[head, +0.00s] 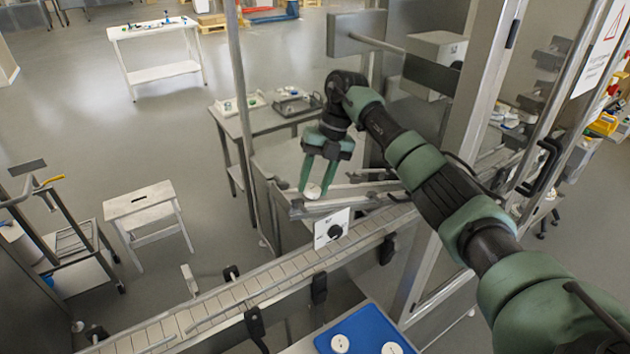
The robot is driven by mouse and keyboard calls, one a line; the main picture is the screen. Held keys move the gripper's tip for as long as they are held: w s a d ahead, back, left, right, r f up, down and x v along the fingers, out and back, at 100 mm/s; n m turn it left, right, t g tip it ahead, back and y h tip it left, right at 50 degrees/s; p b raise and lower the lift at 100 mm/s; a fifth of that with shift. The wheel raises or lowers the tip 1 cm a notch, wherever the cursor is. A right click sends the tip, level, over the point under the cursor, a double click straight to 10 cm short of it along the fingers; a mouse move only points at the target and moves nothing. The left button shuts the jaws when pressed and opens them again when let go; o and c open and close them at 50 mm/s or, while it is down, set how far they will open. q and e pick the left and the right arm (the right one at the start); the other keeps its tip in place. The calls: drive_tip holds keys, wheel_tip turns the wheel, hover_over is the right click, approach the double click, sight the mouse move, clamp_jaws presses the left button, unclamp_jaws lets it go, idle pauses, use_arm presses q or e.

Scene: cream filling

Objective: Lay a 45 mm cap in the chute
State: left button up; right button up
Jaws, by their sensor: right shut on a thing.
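My right gripper (314,186) reaches in from the right with its green fingers pointing down. It is shut on a small white round cap (313,191) between its fingertips. The cap is over the left end of the metal chute (345,203), whose rails slope behind the conveyor. I cannot tell whether the cap touches the chute. Two more white round caps, one (340,344) on the left and one (391,349) on the right, lie on a blue mat (367,327) at the bottom edge. My left gripper is not in view.
A slatted conveyor (250,288) runs diagonally in front of the chute, with a white panel with a black knob (332,228) beside it. A steel post (239,95) stands left of my gripper. A side table (262,122) with trays stands behind. A white stool (146,212) is at left.

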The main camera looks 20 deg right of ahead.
drive_tip(key=o, duration=1.4)
drive_tip(key=shift+c, duration=0.2)
drive_tip(key=shift+d+r, duration=0.1)
drive_tip(key=shift+d+r+b, duration=0.1)
drive_tip(key=shift+r+b, duration=0.2)
drive_tip(key=shift+b, duration=0.1)
drive_tip(key=b+v, duration=0.2)
drive_tip(key=v, duration=0.5)
drive_tip(key=shift+b, duration=0.3)
